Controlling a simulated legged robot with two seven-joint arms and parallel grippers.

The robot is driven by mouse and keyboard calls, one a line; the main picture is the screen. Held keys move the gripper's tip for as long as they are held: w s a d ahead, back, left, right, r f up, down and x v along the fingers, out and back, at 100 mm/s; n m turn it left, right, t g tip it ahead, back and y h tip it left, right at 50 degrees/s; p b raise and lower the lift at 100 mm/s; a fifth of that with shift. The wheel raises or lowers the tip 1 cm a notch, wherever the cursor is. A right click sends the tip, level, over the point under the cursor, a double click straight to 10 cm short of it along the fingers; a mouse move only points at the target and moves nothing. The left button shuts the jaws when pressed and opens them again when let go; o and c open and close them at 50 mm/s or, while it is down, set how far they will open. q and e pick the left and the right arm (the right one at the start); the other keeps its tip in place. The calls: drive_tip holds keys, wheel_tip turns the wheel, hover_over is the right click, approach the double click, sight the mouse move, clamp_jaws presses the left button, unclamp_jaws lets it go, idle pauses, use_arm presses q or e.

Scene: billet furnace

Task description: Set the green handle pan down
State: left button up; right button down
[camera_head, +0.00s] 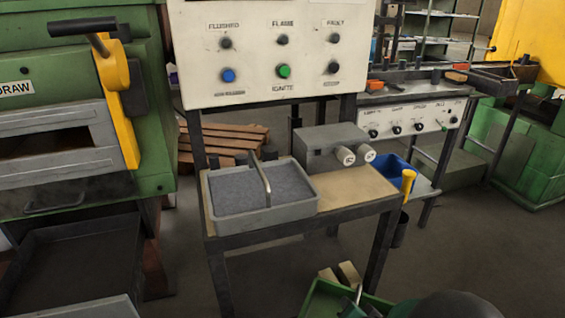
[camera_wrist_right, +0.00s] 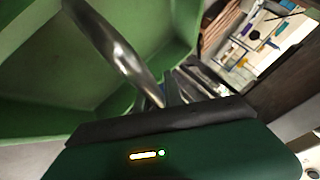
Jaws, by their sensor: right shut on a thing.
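The green pan (camera_head: 318,298) shows at the bottom edge of the head view, partly cut off, with a metal handle (camera_head: 358,294) standing up from it. In the right wrist view the green pan (camera_wrist_right: 60,60) fills the left side, and its shiny curved handle (camera_wrist_right: 115,50) runs down to my right gripper (camera_wrist_right: 172,98). My right gripper is shut on the handle. The fingertips are mostly hidden behind the gripper body. In the head view my dark right wrist covers part of the lower right. My left gripper is in neither view. What lies under the pan is hidden.
A bench (camera_head: 350,190) holds a grey tray (camera_head: 265,218) with a bar handle and a grey box (camera_head: 325,150) with two white rolls. A blue bin (camera_head: 393,170) and yellow handle (camera_head: 408,183) are at its right. A green furnace (camera_head: 100,150) stands left.

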drive_tip(key=shift+s+d+r+m+h, duration=0.2)
drive_tip(key=shift+s+d+m+h, duration=0.25)
drive_tip(key=shift+s+d, duration=0.5)
wheel_tip(320, 180, up, 28)
drive_tip(key=p, duration=2.8)
drive_tip(key=shift+w+d+f, duration=0.1)
drive_tip(key=shift+d, duration=0.05)
